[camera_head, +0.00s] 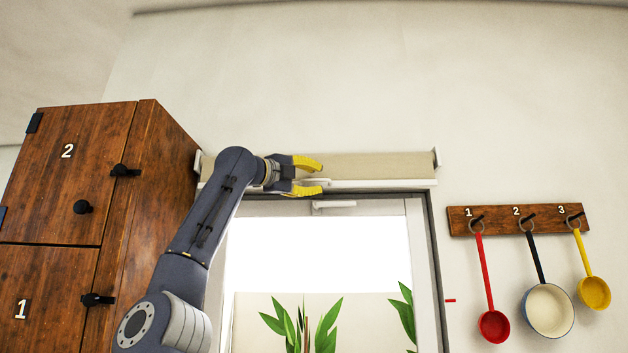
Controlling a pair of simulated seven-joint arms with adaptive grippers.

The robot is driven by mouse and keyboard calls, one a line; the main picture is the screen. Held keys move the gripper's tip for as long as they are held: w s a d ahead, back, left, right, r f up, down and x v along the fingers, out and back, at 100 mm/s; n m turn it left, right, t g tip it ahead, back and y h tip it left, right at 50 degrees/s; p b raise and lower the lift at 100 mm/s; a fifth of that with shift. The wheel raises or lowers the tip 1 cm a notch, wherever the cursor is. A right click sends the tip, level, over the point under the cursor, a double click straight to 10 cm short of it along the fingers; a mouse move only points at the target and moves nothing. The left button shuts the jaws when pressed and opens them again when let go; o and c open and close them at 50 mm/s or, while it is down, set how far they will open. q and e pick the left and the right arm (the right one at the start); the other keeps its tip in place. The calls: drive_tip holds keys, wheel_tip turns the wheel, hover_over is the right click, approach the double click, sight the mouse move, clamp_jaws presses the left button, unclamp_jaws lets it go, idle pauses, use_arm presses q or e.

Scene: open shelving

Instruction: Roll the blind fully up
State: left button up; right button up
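The beige blind (385,166) is rolled up in a narrow strip above the window, between two white end brackets. Its pale bottom bar (385,184) runs along the lower edge, just above the dark window frame. The gripper and arm hide part of the blind's left side.
A wooden cabinet (152,200) with numbered doors stands close to the left of my arm. The window (318,255) below is uncovered, with green plants (300,328) behind it. A wooden rack (518,218) with hanging ladles and a pan is at right.

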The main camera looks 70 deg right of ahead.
drive_tip(key=v, duration=1.1)
drive_tip(key=shift+w+a, duration=0.15)
drive_tip(key=shift+a, duration=0.15)
drive_tip(key=shift+a+r, duration=0.1)
